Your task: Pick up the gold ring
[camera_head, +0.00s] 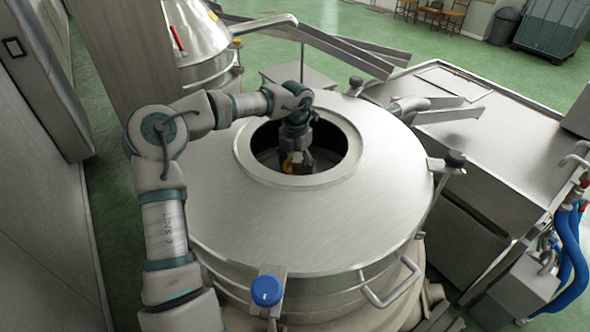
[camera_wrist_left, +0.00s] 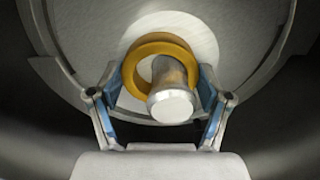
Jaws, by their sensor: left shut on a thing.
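The gold ring (camera_wrist_left: 146,48) is in the left wrist view, around a short upright metal post (camera_wrist_left: 172,106) with a pale round end. My left gripper (camera_wrist_left: 160,82) has its blue-padded fingers against opposite sides of the ring and is shut on it. In the head view the left arm reaches down through the round opening of a large steel vessel, with the gripper (camera_head: 297,160) inside. Only a small yellow part of the ring (camera_head: 287,166) shows there. My right gripper is not in view.
The steel vessel's lid (camera_head: 300,230) surrounds the opening, and its raised rim (camera_head: 250,172) is close around the arm. A blue knob (camera_head: 266,291) stands at the front. A steel machine (camera_head: 490,150) is at right, with blue hoses (camera_head: 568,250).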

